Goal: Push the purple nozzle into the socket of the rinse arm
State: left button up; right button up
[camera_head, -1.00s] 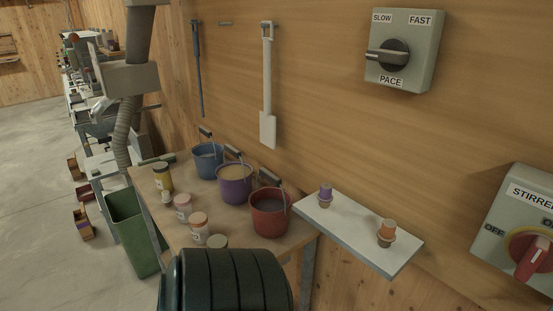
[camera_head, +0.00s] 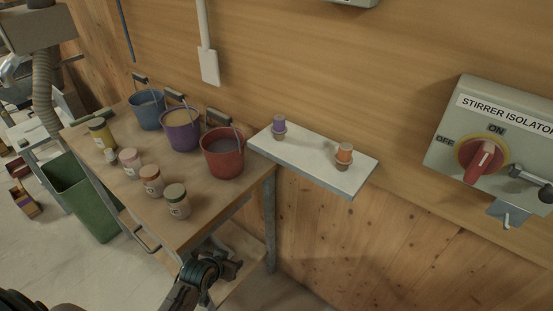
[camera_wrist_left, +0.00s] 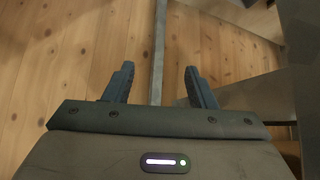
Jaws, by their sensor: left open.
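The purple nozzle (camera_head: 279,123) stands upright in a small tan cup on the white wall shelf (camera_head: 296,152), toward its left end. My left gripper (camera_head: 230,268) is low in the head view, below and left of the shelf, beside the front of the wooden table. It is well apart from the nozzle. In the left wrist view its two dark fingers (camera_wrist_left: 160,82) are spread with nothing between them, over a wooden surface and a metal bar. My right gripper is out of view.
An orange nozzle (camera_head: 344,152) stands at the shelf's right. The table holds blue, purple and red buckets (camera_head: 222,154) and several jars (camera_head: 152,181). A stirrer isolator box (camera_head: 455,130) is on the wall at right. A green bin (camera_head: 80,195) stands left of the table.

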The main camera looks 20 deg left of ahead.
pick_arm(q)
jog(key=w+d+r+m+t+h, duration=0.15)
jog(key=w+r, duration=0.25)
jog(key=r, duration=0.6)
jog(key=w+d+r+t, duration=0.1)
jog(key=w+r+t, duration=0.3)
jog(key=r, duration=0.6)
jog(key=m+t+h, duration=0.2)
jog(key=t+h, duration=0.2)
send_near(276, 122)
jog(key=w, duration=0.2)
jog(key=shift+g, duration=0.25)
jog(key=p+x, duration=0.1)
jog(key=x, duration=0.3)
jog(key=shift+d+r, duration=0.1)
jog(key=shift+d, duration=0.1)
jog(key=p+x, duration=0.3)
jog(key=x, duration=0.1)
jog(key=shift+w+d+r, duration=0.15)
jog(key=shift+w, duration=0.1)
jog(key=shift+w+d, duration=0.2)
jog(key=shift+w, duration=0.3)
jog(key=shift+s+a, duration=0.1)
jog(key=c, duration=1)
grip_shut()
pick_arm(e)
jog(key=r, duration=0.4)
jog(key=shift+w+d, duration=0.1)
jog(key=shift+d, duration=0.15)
